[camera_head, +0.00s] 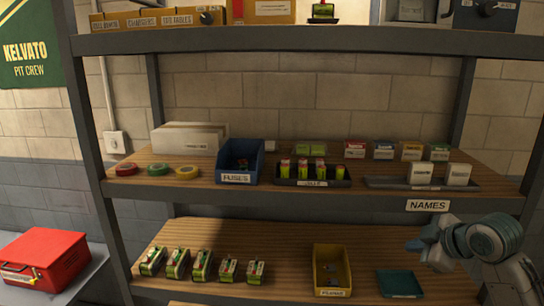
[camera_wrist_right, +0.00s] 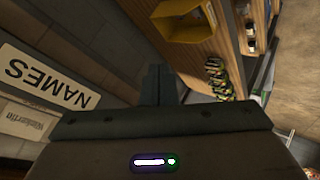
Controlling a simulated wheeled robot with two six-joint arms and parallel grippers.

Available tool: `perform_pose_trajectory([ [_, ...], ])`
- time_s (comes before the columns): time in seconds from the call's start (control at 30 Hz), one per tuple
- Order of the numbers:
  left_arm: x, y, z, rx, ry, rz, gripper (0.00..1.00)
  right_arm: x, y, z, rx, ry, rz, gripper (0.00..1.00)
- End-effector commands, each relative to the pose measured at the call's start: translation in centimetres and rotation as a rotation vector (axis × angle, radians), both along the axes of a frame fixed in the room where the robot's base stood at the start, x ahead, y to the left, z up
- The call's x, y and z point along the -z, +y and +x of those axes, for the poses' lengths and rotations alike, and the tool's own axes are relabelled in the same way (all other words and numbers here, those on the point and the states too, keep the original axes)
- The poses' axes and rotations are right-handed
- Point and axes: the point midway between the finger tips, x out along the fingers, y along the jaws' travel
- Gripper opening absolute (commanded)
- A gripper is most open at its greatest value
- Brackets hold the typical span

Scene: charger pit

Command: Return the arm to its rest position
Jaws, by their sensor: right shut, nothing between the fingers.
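My right arm comes in from the lower right in the head view. Its gripper (camera_head: 414,245) is in front of the shelf unit, below the NAMES label (camera_head: 428,205) and above the teal tray (camera_head: 400,284). In the right wrist view the two dark fingers (camera_wrist_right: 160,84) lie together, shut and empty. The NAMES label also shows there at the left (camera_wrist_right: 45,78). My left gripper is not in view.
The middle shelf (camera_head: 330,202) has a front edge close to my right arm. The lower shelf holds a yellow bin (camera_head: 332,292) and several green-and-white units (camera_head: 201,265). A red case (camera_head: 45,258) sits at the left.

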Motion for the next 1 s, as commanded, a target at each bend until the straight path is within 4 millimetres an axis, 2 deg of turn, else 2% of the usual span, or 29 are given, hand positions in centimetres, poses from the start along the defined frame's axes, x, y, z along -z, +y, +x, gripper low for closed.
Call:
perform_pose_trajectory([
  [0.03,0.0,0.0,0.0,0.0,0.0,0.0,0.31,3.3,1.0,-1.2,0.031,0.046,0.023,0.0],
  [0.2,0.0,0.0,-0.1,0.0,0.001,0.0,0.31,11.8,3.1,-5.8,0.17,0.169,0.092,0.0],
  [0.37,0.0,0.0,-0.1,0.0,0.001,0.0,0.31,18.4,4.7,-11.4,0.319,0.277,0.153,0.0],
  [0.5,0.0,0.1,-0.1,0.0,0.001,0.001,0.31,23.0,5.7,-17.2,0.466,0.365,0.197,0.0],
  [0.6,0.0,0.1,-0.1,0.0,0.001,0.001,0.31,25.3,6.1,-21.3,0.571,0.416,0.221,0.0],
  [0.7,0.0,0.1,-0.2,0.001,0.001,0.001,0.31,26.7,6.4,-24.6,0.659,0.454,0.236,0.0],
  [1.0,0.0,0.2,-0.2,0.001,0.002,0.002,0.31,28.7,6.5,-31.7,0.852,0.525,0.253,0.0],
])
